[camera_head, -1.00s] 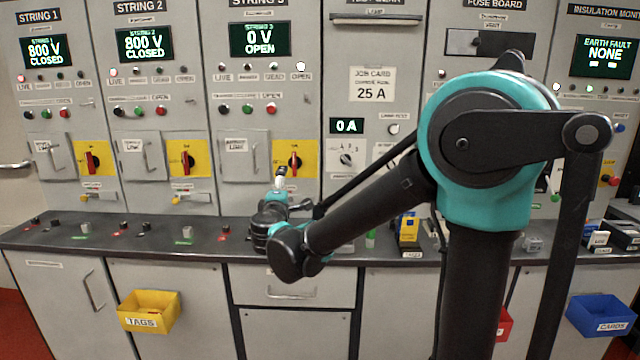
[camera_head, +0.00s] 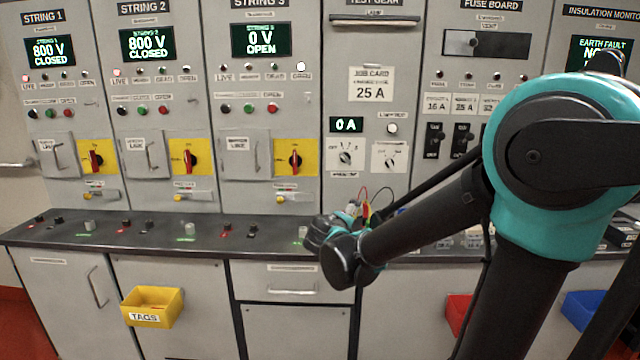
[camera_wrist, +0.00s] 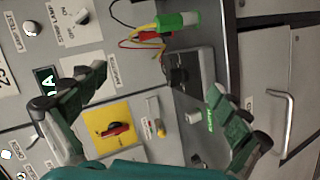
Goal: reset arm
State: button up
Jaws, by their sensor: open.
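My gripper (camera_wrist: 165,95) is open in the wrist view, its two dark green fingers spread wide with nothing between them. In the head view my forearm reaches left and its wrist end is over the counter near the test gear column; the fingers are mostly hidden there. Beyond the fingers in the wrist view are a yellow switch plate with a red handle (camera_wrist: 113,130) and a green-and-white cylindrical item (camera_wrist: 178,19) with red, yellow and black leads.
The dark counter (camera_head: 150,236) runs below the string panels, with several small terminals on it. A yellow TAGS bin (camera_head: 152,307), a red bin (camera_head: 459,310) and a blue bin (camera_head: 585,312) hang on the front. String 3 (camera_head: 262,40) reads 0 V open; strings 1 and 2 read 800 V closed.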

jog(key=s+d+f+m+g, duration=0.35)
jog(key=s+d+f, duration=0.3)
jog(key=d, duration=0.25)
jog(key=s+d+f+m+g+y, duration=0.1)
jog(key=s+f+m+g+y, duration=0.1)
jog(key=s+f, duration=0.4)
jog(key=s+f+m+g+y, duration=0.2)
jog(key=s+f+m, duration=0.3)
jog(key=s, duration=0.6)
jog(key=shift+s+d+f+g, duration=0.4)
jog(key=shift+f+g, duration=0.15)
jog(key=shift+f, duration=0.15)
jog(key=shift+w, duration=0.1)
jog(key=shift+c, duration=0.2)
